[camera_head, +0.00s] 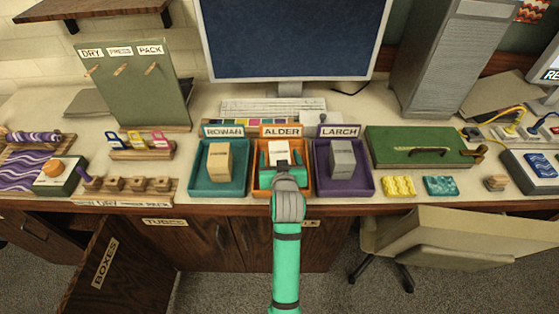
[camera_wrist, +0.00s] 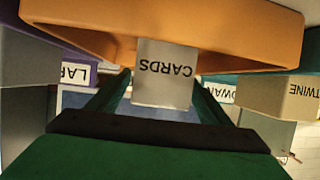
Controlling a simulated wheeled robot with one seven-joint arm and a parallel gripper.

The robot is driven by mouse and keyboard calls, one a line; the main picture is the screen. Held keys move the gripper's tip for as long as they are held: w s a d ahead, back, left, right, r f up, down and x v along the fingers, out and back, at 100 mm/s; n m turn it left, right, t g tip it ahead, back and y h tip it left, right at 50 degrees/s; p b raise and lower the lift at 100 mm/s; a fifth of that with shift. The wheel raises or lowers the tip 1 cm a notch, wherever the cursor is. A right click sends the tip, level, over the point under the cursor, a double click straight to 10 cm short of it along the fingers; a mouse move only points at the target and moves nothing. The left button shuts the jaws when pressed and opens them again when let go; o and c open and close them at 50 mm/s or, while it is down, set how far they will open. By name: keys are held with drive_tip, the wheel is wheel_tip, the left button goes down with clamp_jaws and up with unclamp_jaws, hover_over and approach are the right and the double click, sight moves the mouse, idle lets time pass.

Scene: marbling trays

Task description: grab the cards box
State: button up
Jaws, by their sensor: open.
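The cards box (camera_head: 279,149) is a small white block standing in the orange ALDER tray (camera_head: 259,185). In the wrist view, the cards box (camera_wrist: 165,72) appears upside down with its CARDS label showing. My gripper (camera_head: 281,160) is over the orange tray, with one finger to each side of the box. In the wrist view my gripper (camera_wrist: 162,82) is open, and the box shows between its fingers. I cannot tell whether either finger touches it. The lower part of the box is hidden by my gripper in the head view.
The teal ROWAN tray (camera_head: 198,189) with a tan box (camera_head: 218,160) stands close on the left. The purple LARCH tray (camera_head: 343,189) with a grey box (camera_head: 342,158) stands close on the right. The keyboard (camera_head: 272,106) and monitor (camera_head: 290,40) are behind.

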drive_tip(key=shift+w, duration=0.2)
drive_tip(key=c, duration=1.3)
